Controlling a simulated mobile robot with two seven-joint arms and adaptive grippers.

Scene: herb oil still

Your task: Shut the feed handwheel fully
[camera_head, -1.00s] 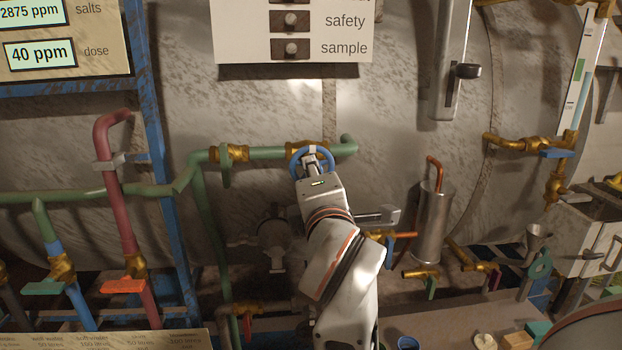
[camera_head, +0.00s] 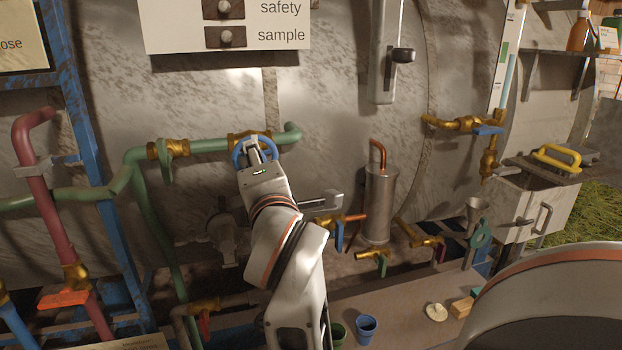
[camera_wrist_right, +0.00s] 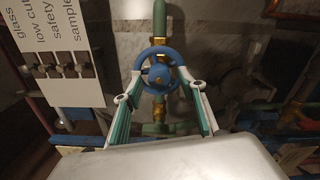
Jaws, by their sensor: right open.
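The blue feed handwheel (camera_head: 237,157) sits on a brass valve (camera_head: 236,137) in the green pipe, partly hidden behind my right gripper (camera_head: 256,146). In the right wrist view the handwheel (camera_wrist_right: 159,74) shows its full ring and hub, facing the camera. There my right gripper (camera_wrist_right: 165,84) is open, with one finger on each side of the wheel's lower half. The fingertips are close to the rim; I cannot tell if they touch it. My left gripper is not in view.
A label board (camera_head: 228,22) hangs above the wheel. A steel cylinder (camera_head: 380,205) with a copper pipe stands to the right. The red pipe (camera_head: 45,180) and blue frame (camera_head: 85,150) are at left. A blue cup (camera_head: 366,329) stands on the bench below.

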